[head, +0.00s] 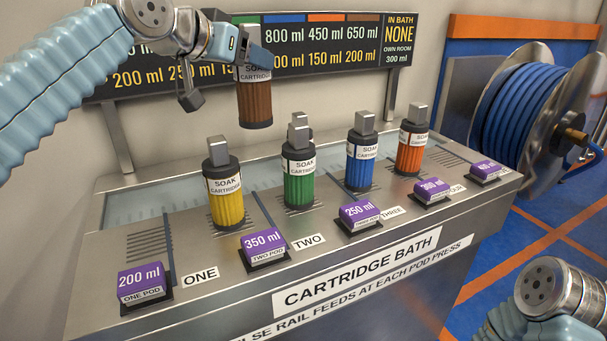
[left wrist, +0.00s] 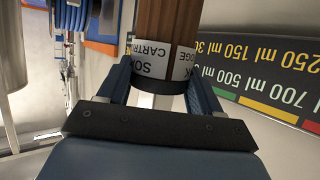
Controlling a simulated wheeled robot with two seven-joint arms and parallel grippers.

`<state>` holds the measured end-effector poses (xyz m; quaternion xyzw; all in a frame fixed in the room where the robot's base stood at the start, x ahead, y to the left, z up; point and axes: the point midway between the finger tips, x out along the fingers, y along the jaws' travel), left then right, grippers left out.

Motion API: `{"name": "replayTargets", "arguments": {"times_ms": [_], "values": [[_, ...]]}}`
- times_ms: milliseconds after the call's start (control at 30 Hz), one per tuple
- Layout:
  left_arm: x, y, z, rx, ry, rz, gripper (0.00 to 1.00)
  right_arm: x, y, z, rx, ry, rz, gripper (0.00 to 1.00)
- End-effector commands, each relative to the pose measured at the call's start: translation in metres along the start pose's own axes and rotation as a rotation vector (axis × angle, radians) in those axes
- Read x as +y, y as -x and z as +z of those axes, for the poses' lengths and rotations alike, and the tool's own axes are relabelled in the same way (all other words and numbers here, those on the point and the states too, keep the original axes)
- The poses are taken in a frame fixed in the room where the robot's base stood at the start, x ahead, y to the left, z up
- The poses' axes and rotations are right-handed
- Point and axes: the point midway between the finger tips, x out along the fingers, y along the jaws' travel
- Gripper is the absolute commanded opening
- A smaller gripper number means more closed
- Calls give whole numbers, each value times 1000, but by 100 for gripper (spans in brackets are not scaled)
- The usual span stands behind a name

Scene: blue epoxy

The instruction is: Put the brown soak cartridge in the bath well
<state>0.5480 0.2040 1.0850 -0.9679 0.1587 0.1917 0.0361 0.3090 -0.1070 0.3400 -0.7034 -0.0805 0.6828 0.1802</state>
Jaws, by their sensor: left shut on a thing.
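The brown soak cartridge (head: 256,104) hangs upright in the air above the back of the cartridge bath, clear of the surface. My left gripper (head: 250,50) is shut on its top end. The left wrist view shows the cartridge's brown body (left wrist: 168,22) and white label between the two blue fingers (left wrist: 160,92). The cartridge bath (head: 205,318) is a grey metal bench. A pale blue recessed strip (head: 135,203) runs along its back; I cannot tell whether this is the well. Only a link of my right arm shows at lower right; its gripper is out of view.
Yellow (head: 226,203), green (head: 299,188), blue (head: 361,170) and orange (head: 410,155) cartridges stand on the bench. Purple pods, including the 200 ml one (head: 140,281), line its front. A volume board (head: 400,40) reads "IN BATH NONE". A blue hose reel (head: 525,105) stands right.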

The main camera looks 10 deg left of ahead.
Motion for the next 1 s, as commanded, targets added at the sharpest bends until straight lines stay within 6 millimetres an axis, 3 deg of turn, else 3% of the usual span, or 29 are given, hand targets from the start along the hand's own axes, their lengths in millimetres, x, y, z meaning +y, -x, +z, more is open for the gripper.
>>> {"name": "replayTargets", "arguments": {"times_ms": [33,300,567,1000], "values": [[-1,-6,16,-1,0,-3,0,4,-10,0,0,-1,1,43],[-2,-25,66,-2,9,-7,0,15,-31,-1,5,-6,5,43],[-7,-29,79,1,14,-11,0,18,-34,-2,7,-8,7,43],[-96,-35,122,-1,17,-13,0,29,-49,-4,16,-15,15,43]]}}
